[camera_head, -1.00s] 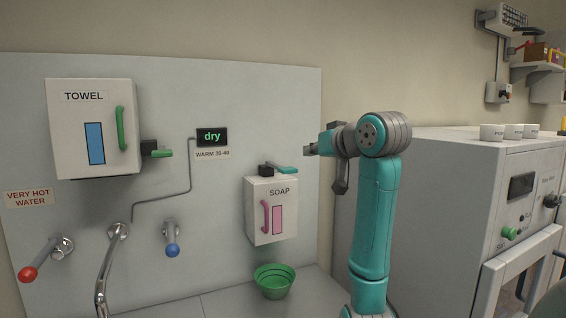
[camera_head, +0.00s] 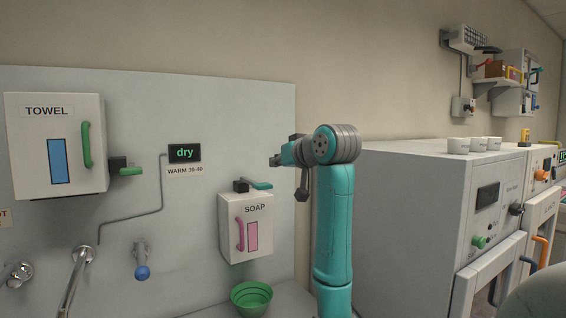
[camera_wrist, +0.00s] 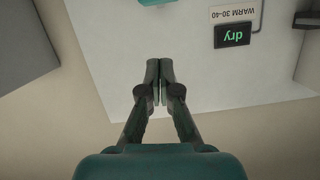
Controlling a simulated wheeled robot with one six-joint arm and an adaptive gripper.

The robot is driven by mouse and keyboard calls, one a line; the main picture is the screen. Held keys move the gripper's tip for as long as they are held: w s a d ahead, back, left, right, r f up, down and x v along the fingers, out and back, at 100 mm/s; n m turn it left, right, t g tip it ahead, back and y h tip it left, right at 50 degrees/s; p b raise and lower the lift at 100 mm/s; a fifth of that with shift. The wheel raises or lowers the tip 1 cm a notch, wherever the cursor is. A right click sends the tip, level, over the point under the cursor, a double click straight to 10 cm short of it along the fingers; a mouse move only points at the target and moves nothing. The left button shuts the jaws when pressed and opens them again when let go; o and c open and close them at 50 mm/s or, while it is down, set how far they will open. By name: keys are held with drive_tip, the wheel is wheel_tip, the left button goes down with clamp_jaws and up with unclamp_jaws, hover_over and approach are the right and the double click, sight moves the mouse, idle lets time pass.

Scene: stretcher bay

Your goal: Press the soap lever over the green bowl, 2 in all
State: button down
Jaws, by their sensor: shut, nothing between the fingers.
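The white soap box (camera_head: 246,225) hangs on the grey wall panel, with a pink handle and a pink window. Its teal soap lever (camera_head: 261,185) sticks out to the right from a black block on top. The green bowl (camera_head: 251,298) stands under the box, and no contents can be made out. My gripper (camera_head: 274,160) is shut and empty, a little above the soap lever in the picture and apart from it. In the upside-down wrist view my shut fingertips (camera_wrist: 160,66) point at the panel, and a teal piece (camera_wrist: 157,2), likely the soap lever, shows at the top edge.
A towel box (camera_head: 75,180) with a green lever (camera_head: 131,171) is at the left. A sign reads "dry" (camera_head: 185,153). A tap spout (camera_head: 75,275) and a blue-knobbed tap (camera_head: 142,272) are below. A grey cabinet (camera_head: 410,220) with white cups (camera_head: 458,144) stands right.

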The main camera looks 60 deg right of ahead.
sight(267, 186)
drive_tip(key=x, duration=0.5)
wheel_tip(267, 186, down, 2)
drive_tip(key=shift+a+f, duration=0.3)
drive_tip(key=shift+f, duration=0.65)
drive_tip(key=shift+f, duration=0.1)
